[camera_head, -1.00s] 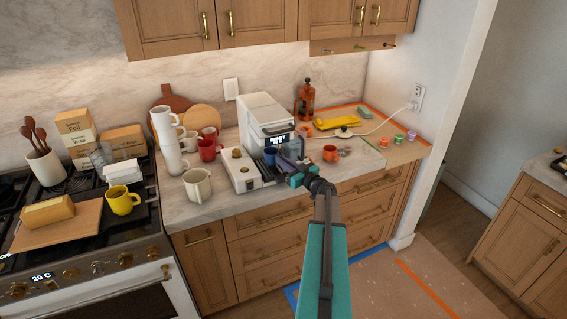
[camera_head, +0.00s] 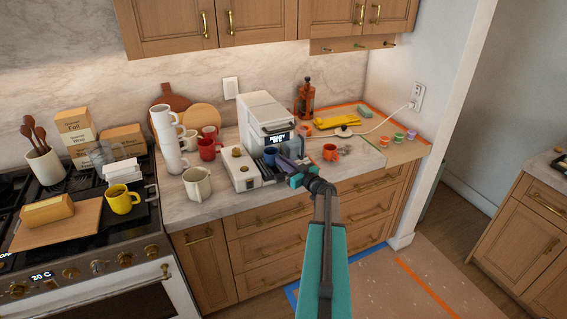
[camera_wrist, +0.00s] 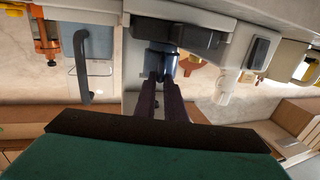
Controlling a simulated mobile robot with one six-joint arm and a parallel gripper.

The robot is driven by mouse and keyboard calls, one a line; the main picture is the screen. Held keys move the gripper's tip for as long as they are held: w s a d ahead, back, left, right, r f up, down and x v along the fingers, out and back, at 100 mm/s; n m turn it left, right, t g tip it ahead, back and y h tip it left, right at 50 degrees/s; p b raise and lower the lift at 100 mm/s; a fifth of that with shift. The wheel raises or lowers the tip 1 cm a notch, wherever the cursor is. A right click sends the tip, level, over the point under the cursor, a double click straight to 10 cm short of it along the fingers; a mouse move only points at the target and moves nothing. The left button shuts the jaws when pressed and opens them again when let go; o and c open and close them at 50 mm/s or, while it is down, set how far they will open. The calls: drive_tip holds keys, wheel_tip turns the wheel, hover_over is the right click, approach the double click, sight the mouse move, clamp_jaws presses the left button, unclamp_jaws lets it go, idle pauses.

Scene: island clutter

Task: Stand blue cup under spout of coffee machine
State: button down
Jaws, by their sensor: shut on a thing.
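The blue cup (camera_head: 270,155) is at the front of the white coffee machine (camera_head: 268,113), over its dark drip tray area and below the machine's head. My gripper (camera_head: 282,164) reaches it from the front right and is shut on it. In the wrist view the blue cup (camera_wrist: 161,66) shows between the tips of the two dark fingers, close under the dark underside of the machine (camera_wrist: 178,38). The spout itself is hard to make out. I cannot tell whether the cup's base touches the tray.
Stacked white cups (camera_head: 165,128), a red mug (camera_head: 208,149) and a cream mug (camera_head: 197,184) stand left of the machine. An orange-red mug (camera_head: 330,152) stands to its right. A white unit (camera_head: 241,168) adjoins it. The stove (camera_head: 85,225) is at far left.

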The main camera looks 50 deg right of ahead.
drive_tip(key=shift+f, duration=0.4)
idle(0.8)
drive_tip(key=c, duration=1.7)
unclamp_jaws()
drive_tip(key=shift+c, duration=0.2)
drive_tip(key=shift+s, duration=0.15)
drive_tip(key=s+a+b, duration=0.1)
drive_tip(key=s+b, duration=0.4)
drive_tip(key=s, duration=0.8)
drive_tip(key=shift+s+a, duration=0.25)
drive_tip(key=shift+a, duration=0.1)
